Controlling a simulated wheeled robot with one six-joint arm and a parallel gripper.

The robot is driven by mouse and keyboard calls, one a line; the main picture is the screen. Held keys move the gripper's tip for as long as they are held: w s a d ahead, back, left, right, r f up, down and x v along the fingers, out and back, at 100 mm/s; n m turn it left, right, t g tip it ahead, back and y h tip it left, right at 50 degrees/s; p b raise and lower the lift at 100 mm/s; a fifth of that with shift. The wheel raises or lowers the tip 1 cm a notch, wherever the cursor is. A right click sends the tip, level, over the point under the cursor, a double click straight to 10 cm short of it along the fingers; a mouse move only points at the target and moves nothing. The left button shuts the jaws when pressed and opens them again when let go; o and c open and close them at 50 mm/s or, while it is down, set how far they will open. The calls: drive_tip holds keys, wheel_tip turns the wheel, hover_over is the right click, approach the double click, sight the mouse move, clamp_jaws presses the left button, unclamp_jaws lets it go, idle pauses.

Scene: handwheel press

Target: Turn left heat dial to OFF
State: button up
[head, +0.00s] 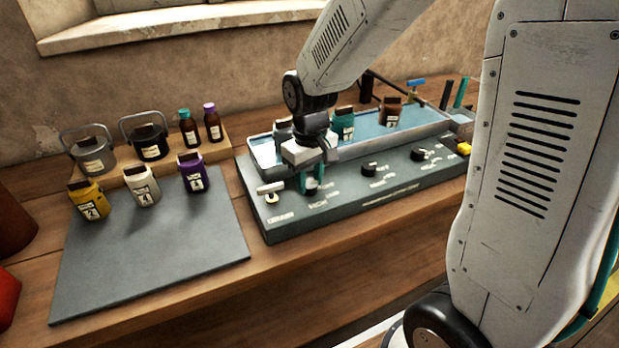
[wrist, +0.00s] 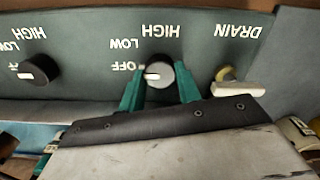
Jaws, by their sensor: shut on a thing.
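A drain lever (head: 270,190) stands left of the dial. A middle dial (head: 370,168) and a right dial (head: 418,155) stand to its right. Behind is a water bath (head: 262,150) holding several canisters. A grey mat (head: 150,250) lies left, mostly bare.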

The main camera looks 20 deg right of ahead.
sight(310, 184)
idle(0.3)
drive_tip(key=o, duration=1)
drive_tip(key=shift+c, duration=0.2)
wheel_tip(310, 184, up, 8)
drive_tip(key=shift+f, duration=0.1)
drive_tip(key=s+d+r+m, duration=0.1)
drive_tip(key=s+r, duration=0.2)
drive_tip(key=s, duration=0.8)
drive_tip(key=s+d+r+m+t, duration=0.1)
drive_tip(key=s+r, duration=0.3)
drive_tip(key=s, duration=0.7)
drive_tip(key=shift+d+m, duration=0.4)
drive_tip(key=shift+d, duration=0.1)
